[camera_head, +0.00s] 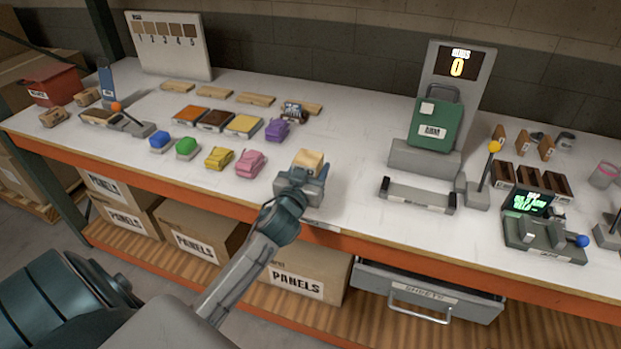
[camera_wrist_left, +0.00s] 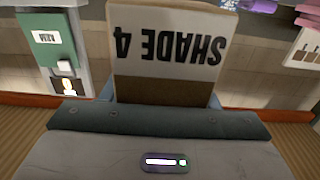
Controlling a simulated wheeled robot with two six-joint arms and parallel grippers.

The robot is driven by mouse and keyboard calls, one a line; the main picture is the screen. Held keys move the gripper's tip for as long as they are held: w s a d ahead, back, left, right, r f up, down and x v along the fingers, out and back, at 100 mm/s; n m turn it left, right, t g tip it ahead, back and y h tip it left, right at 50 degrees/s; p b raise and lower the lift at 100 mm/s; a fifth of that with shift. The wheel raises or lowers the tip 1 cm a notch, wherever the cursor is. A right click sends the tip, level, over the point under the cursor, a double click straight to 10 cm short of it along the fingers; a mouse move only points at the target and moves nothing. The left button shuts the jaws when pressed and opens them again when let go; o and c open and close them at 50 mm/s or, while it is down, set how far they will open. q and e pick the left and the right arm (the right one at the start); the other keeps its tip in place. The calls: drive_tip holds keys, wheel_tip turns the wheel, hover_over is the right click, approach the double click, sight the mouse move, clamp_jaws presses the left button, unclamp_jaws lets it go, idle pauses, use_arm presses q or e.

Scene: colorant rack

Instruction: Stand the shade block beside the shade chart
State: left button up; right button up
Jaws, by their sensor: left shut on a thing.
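The shade block (camera_head: 309,158) is a pale tan block in my left gripper (camera_head: 303,178), over the front middle of the table. In the left wrist view the block (camera_wrist_left: 170,45) has a white label reading SHADE 4 upside down, with a brown band below it. My left gripper is shut on it; the fingers are mostly hidden. The shade chart (camera_head: 170,60) is a white upright panel at the back left, with several brown swatches numbered 1 to 5. The block is well apart from it. My right gripper is not in view.
Wooden slats (camera_head: 215,92) lie before the chart. Colour trays (camera_head: 215,120), a purple toy car (camera_head: 277,129) and yellow and pink cars (camera_head: 250,163) stand between block and chart. A green device (camera_head: 435,122) stands right. White tabletop (camera_head: 350,130) is clear in the middle.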

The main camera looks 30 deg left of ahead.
use_arm(q)
drive_tip(key=shift+s+d+r+b, duration=0.3)
drive_tip(key=shift+s+d+b, duration=0.55)
drive_tip(key=shift+s+d, duration=1.9)
drive_tip(key=shift+s+d+r+b, duration=0.3)
drive_tip(key=shift+s+d+b, duration=0.8)
drive_tip(key=shift+s, duration=2.95)
drive_tip(key=d+f+m+h, duration=0.2)
drive_tip(key=d+f+h, duration=0.2)
drive_tip(key=d+f, duration=0.4)
drive_tip(key=shift+s+d+m+p, duration=0.15)
drive_tip(key=shift+s+m+p, duration=0.1)
drive_tip(key=shift+m+p, duration=0.05)
drive_tip(key=a+r+n+y, duration=0.2)
drive_tip(key=a+r+y, duration=0.2)
drive_tip(key=a+r, duration=0.4)
drive_tip(key=shift+w+n, duration=0.25)
drive_tip(key=shift+n, duration=0.15)
